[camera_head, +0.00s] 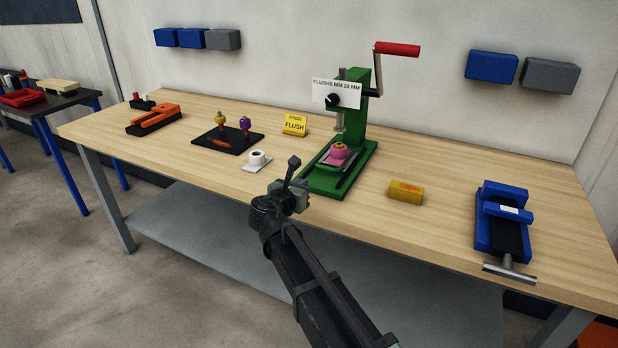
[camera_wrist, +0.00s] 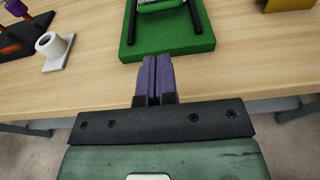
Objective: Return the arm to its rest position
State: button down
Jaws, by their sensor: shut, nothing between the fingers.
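My gripper (camera_head: 292,166) is at the front edge of the workbench, in front of the green press, at the end of my dark arm. In the wrist view my gripper (camera_wrist: 153,80) shows two purple-grey fingers side by side, shut with nothing between them. They point toward the green base of the press (camera_wrist: 172,44) and appear apart from it. In the head view the green press (camera_head: 357,115) stands on the bench with a red-handled crank and a pink piece (camera_head: 339,152) on its base.
Wall bins hang behind. Floor in front of the bench at left is clear.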

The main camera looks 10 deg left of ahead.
jog(key=s+d+f+m+g+p, duration=0.1)
jog(key=s+d+f+m+g, duration=0.35)
jog(key=d+m, duration=0.4)
jog(key=s+d+f+m+g+p, duration=0.1)
jog(key=s+d+f+m+g, duration=0.4)
jog(key=m, duration=0.6)
jog(key=s+d+r+m+g+y+p, duration=0.1)
jog(key=s+d+m+g+p, duration=0.1)
jog(key=s+d+m, duration=0.2)
jog(key=s+d+r+m+g+y+p, duration=0.1)
jog(key=s+d+m, duration=0.3)
jog(key=d, duration=0.7)
jog(key=s+d+r+m+g+y+p, duration=0.1)
jog(key=s+d+m+g+p, duration=0.1)
jog(key=d+m, duration=0.4)
jog(key=s+d+g, duration=0.1)
jog(key=s+d, duration=0.1)
jog(key=shift+s+d+r+y+p, duration=0.25)
jog(key=shift+s+y+p, duration=0.05)
jog(key=shift+s+p, duration=0.1)
